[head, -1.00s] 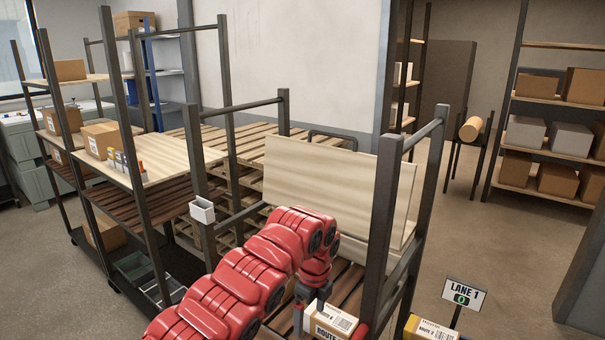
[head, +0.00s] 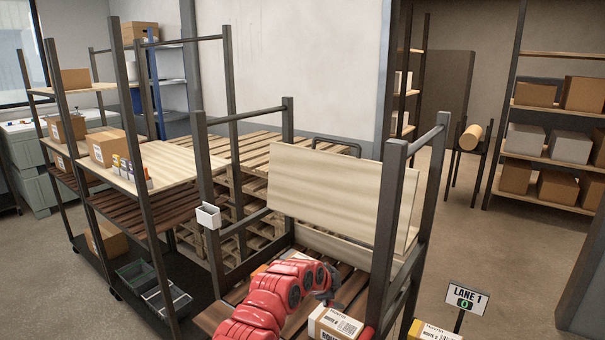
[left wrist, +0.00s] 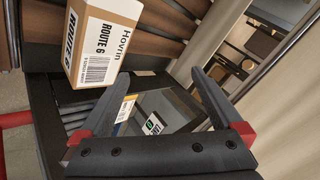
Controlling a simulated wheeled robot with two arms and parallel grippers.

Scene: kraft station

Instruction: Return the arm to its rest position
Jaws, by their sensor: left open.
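My left arm (head: 277,294) is red and reaches in low from the bottom of the head view over the slatted cart deck. Its left gripper (head: 326,298) is dark, small and partly hidden, just behind and left of a Route 6 carton (head: 336,324). In the left wrist view the two dark fingers of the left gripper (left wrist: 158,76) are spread with nothing between them. The carton (left wrist: 103,42) lies beyond the left finger, apart from the gripper. My right gripper does not show.
Dark posts of the cart (head: 388,230) stand close right of the arm. A pale board (head: 325,195) stands behind it. A white bin (head: 208,216) hangs on the left post. A yellow carton (head: 432,331) and the Lane 1 sign (head: 466,298) are at right. Open floor lies right.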

